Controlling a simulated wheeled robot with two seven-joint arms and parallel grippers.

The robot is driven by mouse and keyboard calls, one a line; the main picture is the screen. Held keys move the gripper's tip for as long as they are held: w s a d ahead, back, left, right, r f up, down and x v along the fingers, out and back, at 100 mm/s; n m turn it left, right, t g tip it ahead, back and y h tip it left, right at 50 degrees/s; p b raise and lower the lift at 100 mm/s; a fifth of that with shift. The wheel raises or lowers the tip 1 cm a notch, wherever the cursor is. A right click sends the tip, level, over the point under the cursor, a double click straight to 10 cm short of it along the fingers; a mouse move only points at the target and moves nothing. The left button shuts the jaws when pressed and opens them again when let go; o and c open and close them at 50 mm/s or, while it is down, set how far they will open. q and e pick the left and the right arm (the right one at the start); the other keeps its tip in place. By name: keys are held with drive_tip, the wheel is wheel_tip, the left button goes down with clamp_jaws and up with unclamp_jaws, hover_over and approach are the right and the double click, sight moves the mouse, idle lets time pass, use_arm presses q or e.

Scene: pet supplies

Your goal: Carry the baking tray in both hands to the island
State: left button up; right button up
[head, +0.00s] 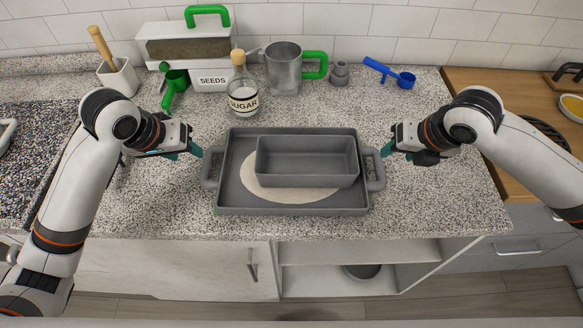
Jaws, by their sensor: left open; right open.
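The grey baking tray (230,170) lies flat on the speckled counter, with a loop handle at each short end. A pale round disc (263,187) and a grey loaf pan (308,178) sit in it. My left gripper (198,151) is open just beyond the tray's left handle, with teal fingertips near it. My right gripper (385,153) is open beside the right handle. Whether either fingertip touches a handle I cannot tell.
A wooden board surface (490,95) is at the right. The counter's front edge runs just before the tray.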

sight(204, 163)
use_arm(q)
drive_tip(key=x, duration=0.9)
drive_tip(key=shift+d, duration=0.15)
use_arm(e)
drive_tip(key=x, duration=0.9)
drive_tip(key=shift+s+d+f, duration=0.1)
drive_tip(key=shift+d+f, duration=0.05)
drive_tip(key=shift+d, duration=0.05)
use_arm(q)
clamp_jaws()
use_arm(e)
clamp_jaws()
